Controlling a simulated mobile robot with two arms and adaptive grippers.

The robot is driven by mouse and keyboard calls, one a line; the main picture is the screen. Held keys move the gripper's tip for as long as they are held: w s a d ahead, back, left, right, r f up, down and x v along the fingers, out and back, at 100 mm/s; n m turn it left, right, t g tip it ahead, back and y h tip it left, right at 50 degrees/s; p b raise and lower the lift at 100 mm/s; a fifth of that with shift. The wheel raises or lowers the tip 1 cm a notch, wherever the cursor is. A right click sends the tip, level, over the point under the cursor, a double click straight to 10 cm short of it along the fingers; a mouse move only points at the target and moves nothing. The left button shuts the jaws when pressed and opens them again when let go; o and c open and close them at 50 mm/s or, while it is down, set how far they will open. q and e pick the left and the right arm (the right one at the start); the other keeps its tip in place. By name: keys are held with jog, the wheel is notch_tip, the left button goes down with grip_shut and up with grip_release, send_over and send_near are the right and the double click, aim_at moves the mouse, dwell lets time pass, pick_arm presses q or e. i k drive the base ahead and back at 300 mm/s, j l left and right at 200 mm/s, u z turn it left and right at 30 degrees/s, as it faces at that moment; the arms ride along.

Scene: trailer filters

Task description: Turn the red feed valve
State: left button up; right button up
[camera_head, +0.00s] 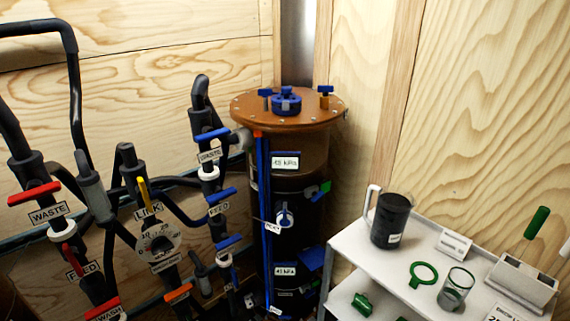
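The red feed valve handle (69,254) is on the dark pipework at the lower left, beside a white FEED label (82,268). It is narrow and slants steeply, close to the line of its pipe. A wider red handle (35,193) lies nearly level above it by the WASTE label (48,214). Another red handle (103,310) sits below it by the WASH label, partly cut off by the bottom edge. A blue handle (221,195) has its own FEED label to the right. Neither of my grippers is in view.
A dark cylindrical tank (290,165) with a brown lid (310,112) stands in the middle. A yellow LINK handle (143,190) and a round gauge (158,242) are beside the red feed valve. A white shelf (355,250) with a black canister (391,220) is at right.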

aim_at(72, 255)
jog(key=u, duration=1.4)
